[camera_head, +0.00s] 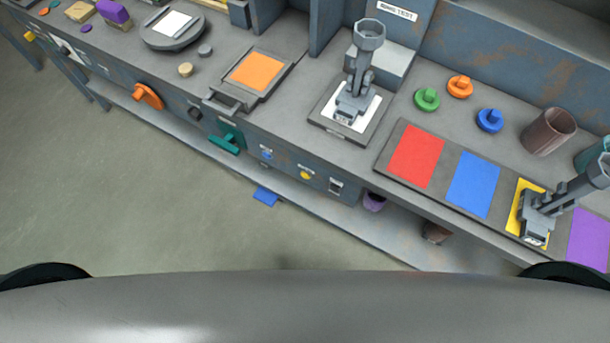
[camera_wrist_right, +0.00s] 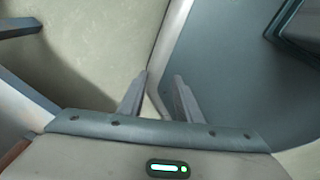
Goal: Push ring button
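A sign that seems to read "RING TEST" (camera_head: 397,11) is on the back panel, above a light grey block (camera_head: 384,62). The front face of the bench carries a blue round knob or button (camera_head: 266,153), a yellow one (camera_head: 306,174) and a small pale switch-like part (camera_head: 335,186). Their labels are too small to read, so I cannot tell which is the ring button. My right gripper (camera_wrist_right: 161,78) shows in the right wrist view, its two fingers apart with nothing between them. Neither gripper shows in the head view.
A grey jointed fixture (camera_head: 356,85) stands on a white pad; another (camera_head: 566,195) stands over a yellow pad. Green (camera_head: 427,98), orange (camera_head: 460,86) and blue (camera_head: 490,119) knobbed pieces lie behind red (camera_head: 416,155) and blue (camera_head: 473,183) pads. The floor (camera_head: 150,210) before the bench is clear.

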